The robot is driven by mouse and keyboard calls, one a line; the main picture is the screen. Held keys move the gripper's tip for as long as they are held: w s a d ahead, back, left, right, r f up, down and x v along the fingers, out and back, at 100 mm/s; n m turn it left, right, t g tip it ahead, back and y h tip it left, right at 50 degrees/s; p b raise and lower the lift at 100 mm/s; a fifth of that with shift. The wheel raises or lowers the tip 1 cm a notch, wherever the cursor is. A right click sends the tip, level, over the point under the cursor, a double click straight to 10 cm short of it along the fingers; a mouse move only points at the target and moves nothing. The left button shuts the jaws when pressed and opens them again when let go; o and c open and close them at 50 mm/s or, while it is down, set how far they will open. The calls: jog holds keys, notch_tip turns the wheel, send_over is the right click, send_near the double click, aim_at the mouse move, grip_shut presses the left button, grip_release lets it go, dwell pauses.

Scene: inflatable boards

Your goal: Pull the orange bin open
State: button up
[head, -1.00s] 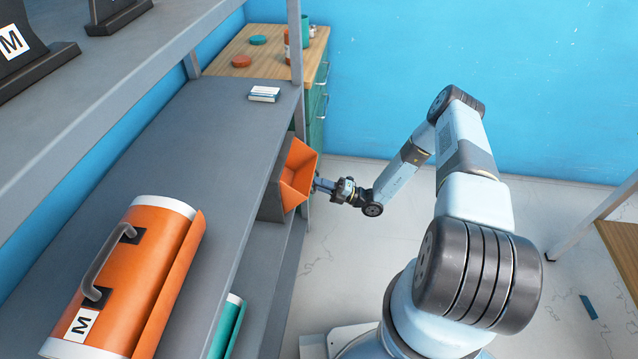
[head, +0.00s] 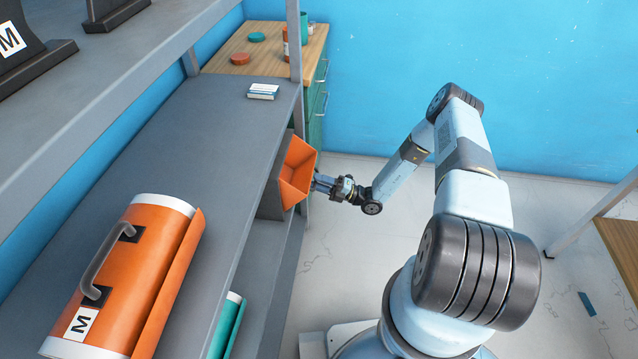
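The orange bin (head: 297,172) is set in a dark housing under the grey shelf top. Its front is tilted outward, so its open top and inner faces show. My gripper (head: 316,183) is at the right side of the bin's front, touching it or very close to it. The fingertips are small and partly hidden against the bin, so I cannot tell whether they are closed on its edge.
A rolled orange board (head: 150,265) with a handle lies on the grey shelf (head: 190,150). A small white box (head: 263,91) sits near the shelf's far end. A grey post (head: 294,50) stands close to the bin. A wooden-topped green cabinet (head: 270,60) is behind. The floor at right is mostly clear.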

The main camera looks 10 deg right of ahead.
jog(key=v, duration=1.3)
jog(key=shift+d+f, duration=0.2)
jog(key=shift+d, duration=0.1)
jog(key=shift+s, duration=0.1)
notch_tip(320, 180, up, 40)
jog(key=s+n+g+h, duration=0.3)
jog(key=n+g+h, duration=0.8)
jog(key=n, duration=1.2)
jog(key=s+d+r+n+t+h, duration=0.1)
jog(key=s+r+n+t+h, duration=0.9)
jog(key=s+r+n, duration=0.6)
jog(key=shift+s+d+r+t, duration=0.3)
jog(key=shift+s+r+t, duration=0.2)
jog(key=shift+s+r, duration=3.6)
jog(key=shift+s+f, duration=0.5)
